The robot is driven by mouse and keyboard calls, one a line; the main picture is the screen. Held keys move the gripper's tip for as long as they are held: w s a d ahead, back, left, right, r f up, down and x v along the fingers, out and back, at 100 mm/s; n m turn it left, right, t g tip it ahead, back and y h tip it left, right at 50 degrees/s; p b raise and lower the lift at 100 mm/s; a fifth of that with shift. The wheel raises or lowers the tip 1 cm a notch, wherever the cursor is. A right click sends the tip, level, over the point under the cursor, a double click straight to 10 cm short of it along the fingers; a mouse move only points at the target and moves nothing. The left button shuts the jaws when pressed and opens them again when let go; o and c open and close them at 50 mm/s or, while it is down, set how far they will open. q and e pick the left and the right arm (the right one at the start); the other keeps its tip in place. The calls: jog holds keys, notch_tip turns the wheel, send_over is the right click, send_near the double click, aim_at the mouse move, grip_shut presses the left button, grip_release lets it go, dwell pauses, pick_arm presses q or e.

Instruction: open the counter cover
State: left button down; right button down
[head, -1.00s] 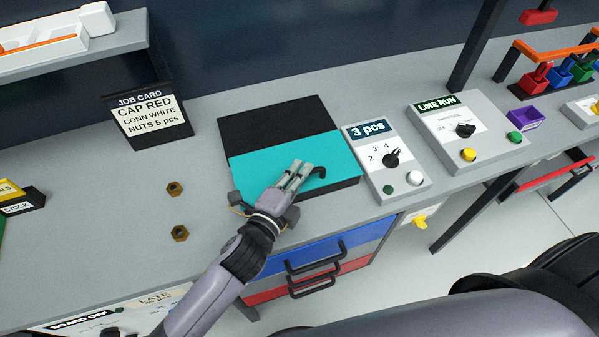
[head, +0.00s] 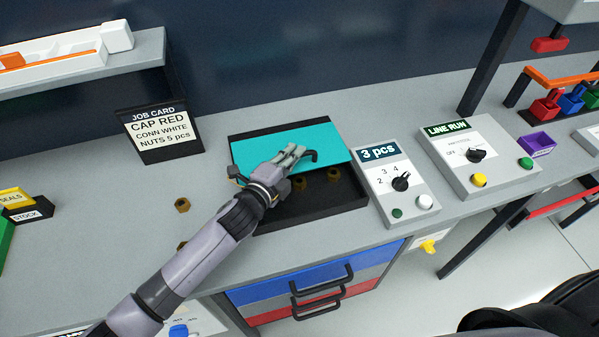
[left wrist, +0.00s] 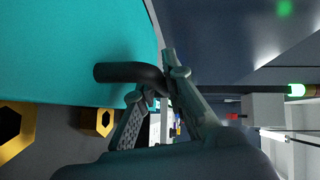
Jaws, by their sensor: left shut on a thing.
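The teal counter cover (head: 260,150) lies over the back part of a black tray (head: 350,196) on the grey counter. The front part of the tray is uncovered, and brass nuts (head: 333,174) show in it. The cover's black hooked handle (head: 312,156) is at my left gripper (head: 292,158), which is shut on it. In the left wrist view the handle (left wrist: 130,73) runs in between the fingers (left wrist: 160,95), with the cover (left wrist: 60,45) beside it. My right gripper is not in view.
A control box reading "3 pcs" (head: 380,154) stands right of the tray, and a "LINE RUN" box (head: 470,155) farther right. A job card (head: 160,133) stands at the left. A loose nut (head: 182,205) lies on the counter near my left arm.

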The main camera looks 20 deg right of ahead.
pick_arm(q)
jog(key=shift+w, duration=0.2)
jog(key=c, duration=1.9)
grip_release()
jog(key=shift+s+a, duration=0.1)
jog(key=v, duration=1.1)
jog(key=shift+s+a+r, duration=0.1)
jog(key=shift+s+a, duration=0.15)
jog(key=shift+s, duration=0.05)
